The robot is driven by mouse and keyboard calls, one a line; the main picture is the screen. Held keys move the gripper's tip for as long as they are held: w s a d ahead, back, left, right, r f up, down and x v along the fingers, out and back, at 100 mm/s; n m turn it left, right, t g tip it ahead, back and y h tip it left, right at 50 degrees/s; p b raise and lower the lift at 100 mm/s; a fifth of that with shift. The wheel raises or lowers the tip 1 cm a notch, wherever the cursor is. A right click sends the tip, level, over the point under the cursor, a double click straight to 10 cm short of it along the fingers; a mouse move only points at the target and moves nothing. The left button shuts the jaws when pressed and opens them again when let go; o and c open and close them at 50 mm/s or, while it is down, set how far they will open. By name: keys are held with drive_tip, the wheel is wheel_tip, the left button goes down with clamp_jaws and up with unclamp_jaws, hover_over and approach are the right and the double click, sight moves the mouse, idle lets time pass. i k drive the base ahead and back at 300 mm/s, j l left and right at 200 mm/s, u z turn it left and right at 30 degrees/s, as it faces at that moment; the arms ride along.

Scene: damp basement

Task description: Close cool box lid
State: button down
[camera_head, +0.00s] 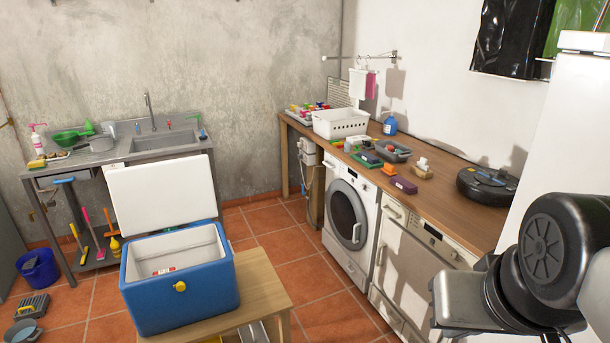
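A blue cool box (188,288) with a white inside stands on a small wooden table at the lower middle left. Its white lid (162,193) is open and stands up at the back of the box. A small red and white item (163,271) lies inside. A yellow latch (180,286) is on the box's front. Part of my arm shows at the right edge, well to the right of the cool box. My gripper's fingers cannot be made out, so its state does not show.
The wooden table (262,284) has bare room right of the box. A metal sink unit (165,142) stands behind the lid. A washing machine (349,224) and a worktop (440,196) run along the right wall. A blue bucket (39,270) is on the tiled floor at left.

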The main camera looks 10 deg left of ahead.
sight(152, 197)
drive_tip(key=i+j+z, duration=0.1)
drive_tip(key=j, duration=1)
drive_tip(key=j+u, duration=0.35)
drive_tip(key=j, duration=0.8)
drive_tip(key=i+j+u, duration=0.1)
drive_tip(key=j+u, duration=0.2)
drive_tip(key=j, duration=0.85)
drive_tip(key=j+z, duration=0.1)
drive_tip(key=j, duration=0.25)
drive_tip(key=k+j+z, duration=0.1)
drive_tip(key=j, duration=0.3)
drive_tip(key=k+j, duration=0.15)
drive_tip(key=j, duration=0.2)
drive_tip(key=j+z, duration=0.45)
drive_tip(key=k+j+z, duration=0.1)
drive_tip(key=j+z, duration=0.35)
drive_tip(key=j, duration=0.15)
drive_tip(key=i+j+z, duration=0.1)
drive_tip(key=j+z, duration=1.2)
drive_tip(key=j, duration=0.2)
drive_tip(key=j+z, duration=0.4)
drive_tip(key=j, duration=0.15)
drive_tip(key=j+z, duration=0.4)
drive_tip(key=j, duration=0.7)
